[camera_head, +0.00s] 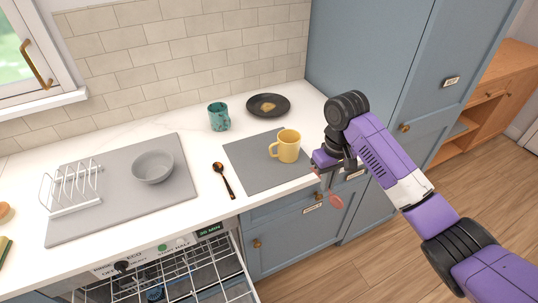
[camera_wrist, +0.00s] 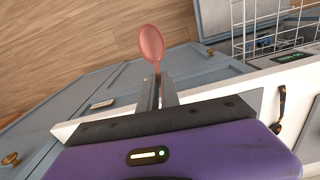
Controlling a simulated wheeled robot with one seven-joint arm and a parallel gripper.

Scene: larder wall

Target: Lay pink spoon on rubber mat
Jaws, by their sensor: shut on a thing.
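The pink spoon (camera_wrist: 151,42) is held in my gripper (camera_wrist: 158,88), which is shut on its handle; the bowl points away beyond the fingertips. In the head view the spoon (camera_head: 336,202) hangs in front of the counter's front edge, above the floor. My gripper (camera_head: 326,172) is just right of the smaller grey mat (camera_head: 250,173), past the counter edge. A larger grey mat (camera_head: 120,210) lies on the left of the counter. I cannot tell which mat is rubber.
A yellow mug (camera_head: 288,147) stands on the smaller mat. A grey bowl (camera_head: 153,167) and white rack (camera_head: 72,190) stand on the larger. A dark spoon (camera_head: 223,180) lies between them. The teal mug (camera_head: 219,117) and dark plate (camera_head: 268,105) are behind. The dishwasher rack (camera_head: 190,275) is out below.

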